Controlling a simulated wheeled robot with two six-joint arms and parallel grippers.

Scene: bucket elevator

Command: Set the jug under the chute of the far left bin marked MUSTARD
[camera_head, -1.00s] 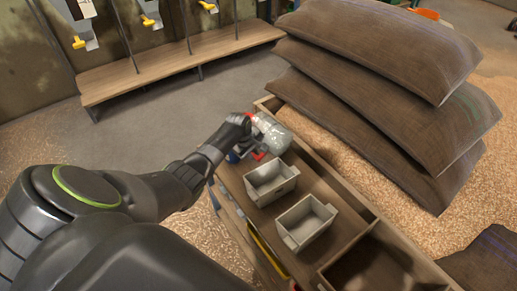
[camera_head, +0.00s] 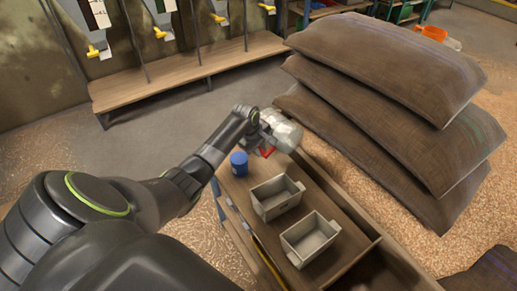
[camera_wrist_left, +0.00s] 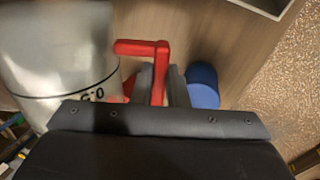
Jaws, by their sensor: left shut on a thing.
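The jug (camera_head: 284,131) is clear with a red handle, tilted, above the far end of the wooden workbench in the head view. Its clear wall with a dark line and marks fills the left of the left wrist view (camera_wrist_left: 60,55). My left gripper (camera_head: 262,145) is shut on the jug's red handle; in the wrist view its fingers (camera_wrist_left: 160,88) pinch the handle. The bins with chutes stand along the back wall. The leftmost one in view (camera_head: 92,18) has a yellow lever; its label is not readable. My right gripper is not in view.
A blue can (camera_head: 239,164) and two grey boxes (camera_head: 277,197) (camera_head: 310,238) stand on the workbench (camera_head: 335,205). Stacked brown sacks (camera_head: 385,80) rise at the right. A wooden shelf (camera_head: 150,85) runs under the chutes, with thin dividing posts. Floor between is clear.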

